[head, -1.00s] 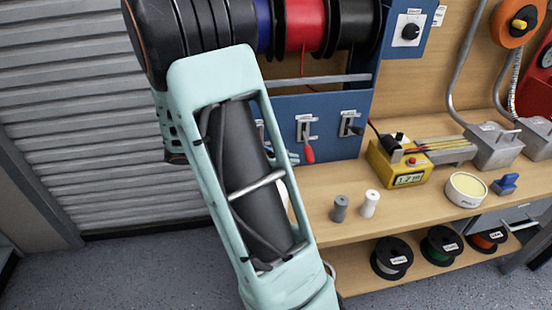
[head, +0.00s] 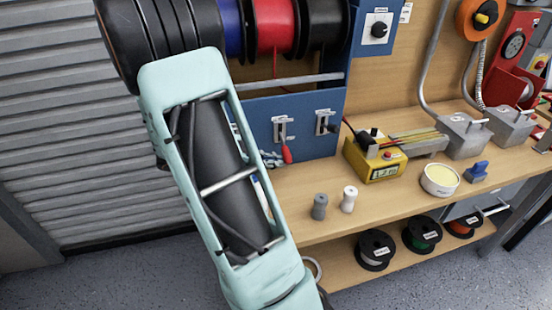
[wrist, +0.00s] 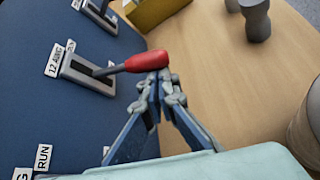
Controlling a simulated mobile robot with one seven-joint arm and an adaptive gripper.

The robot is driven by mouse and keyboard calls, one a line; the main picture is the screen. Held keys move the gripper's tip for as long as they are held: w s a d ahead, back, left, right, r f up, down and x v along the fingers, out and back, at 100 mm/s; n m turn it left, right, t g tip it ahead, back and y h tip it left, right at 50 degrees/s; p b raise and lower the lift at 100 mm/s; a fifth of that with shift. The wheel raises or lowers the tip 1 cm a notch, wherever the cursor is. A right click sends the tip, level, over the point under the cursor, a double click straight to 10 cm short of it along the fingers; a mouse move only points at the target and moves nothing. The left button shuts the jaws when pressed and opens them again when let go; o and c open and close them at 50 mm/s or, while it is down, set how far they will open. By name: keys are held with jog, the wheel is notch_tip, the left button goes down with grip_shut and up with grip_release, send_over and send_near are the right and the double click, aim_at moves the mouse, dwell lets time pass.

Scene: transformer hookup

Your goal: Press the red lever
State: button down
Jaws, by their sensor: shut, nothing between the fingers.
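The red lever (head: 287,155) sticks out of a slotted plate on the blue panel, its red handle hanging down and outward. In the wrist view its red handle (wrist: 147,61) points right from the plate labelled "12 AWG". My gripper (wrist: 158,80) is shut and empty, its fingertips together right at the end of the red handle. I cannot tell whether they touch it. In the head view my gripper (head: 271,158) shows only in part, just left of the lever, with the rest hidden behind my arm.
A second, dark lever (head: 325,124) sits to the right on the panel. A yellow box (head: 375,160) stands on the wooden bench (head: 300,225), with a grey spool (head: 319,207) and a white spool (head: 348,199) in front. Wire reels hang above the panel.

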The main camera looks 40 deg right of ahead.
aim_at(286, 156)
jog(key=shift+r+p, duration=0.25)
jog(key=shift+p, duration=0.2)
jog(key=r+n+p, duration=0.1)
jog(key=p, duration=0.2)
jog(key=r+n+g+y+p, duration=0.1)
jog(key=p, duration=0.3)
jog(key=shift+s+a+r+g, duration=0.2)
jog(key=shift+s+r+g, duration=0.1)
jog(key=shift+s+r, duration=0.1)
notch_tip(286, 156, up, 3)
jog(key=n+g+y+p, duration=0.1)
jog(key=n+g+p, duration=0.1)
jog(key=p, duration=0.5)
jog(key=shift+r, duration=0.15)
jog(key=shift+w+d+r, duration=0.1)
jog(key=shift+w+r, duration=0.05)
jog(key=shift+r, duration=0.1)
jog(key=shift+w, duration=0.1)
jog(key=v, duration=1.1)
jog(key=shift+w+a, duration=0.2)
jog(key=shift+a, duration=0.15)
